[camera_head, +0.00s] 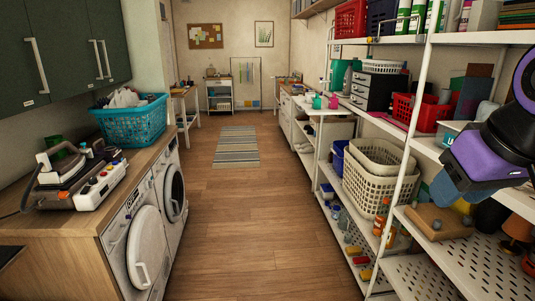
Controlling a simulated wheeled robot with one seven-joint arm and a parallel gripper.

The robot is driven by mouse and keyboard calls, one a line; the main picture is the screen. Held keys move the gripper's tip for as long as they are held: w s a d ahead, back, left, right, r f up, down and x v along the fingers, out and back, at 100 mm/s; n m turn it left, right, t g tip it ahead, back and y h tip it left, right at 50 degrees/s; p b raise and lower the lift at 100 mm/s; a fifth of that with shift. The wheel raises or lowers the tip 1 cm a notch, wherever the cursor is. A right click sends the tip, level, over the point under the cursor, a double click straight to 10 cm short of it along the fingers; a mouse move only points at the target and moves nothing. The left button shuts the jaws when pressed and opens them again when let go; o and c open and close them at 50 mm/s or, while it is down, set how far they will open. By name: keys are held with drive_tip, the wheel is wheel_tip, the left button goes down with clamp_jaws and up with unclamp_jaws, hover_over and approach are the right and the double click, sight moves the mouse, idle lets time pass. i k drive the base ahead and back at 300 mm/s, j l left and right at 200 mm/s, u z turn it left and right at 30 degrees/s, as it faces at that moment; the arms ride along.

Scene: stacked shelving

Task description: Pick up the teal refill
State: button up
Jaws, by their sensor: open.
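A teal pack (449,138) with white lettering lies on the upper right shelf, partly hidden behind my purple and black arm. It is the likeliest teal refill, but its full shape cannot be made out.
White shelving (405,190) fills the right side. A red basket (424,112) is left of the pack, and cream baskets (370,188) stand lower. A teal laundry basket (130,123) sits on the left counter. The wooden floor (235,220) between is clear, with a striped rug (236,147) further back.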

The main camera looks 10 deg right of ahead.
sight(317, 101)
drive_tip(key=i+z, duration=0.1)
drive_tip(key=i, duration=3.7)
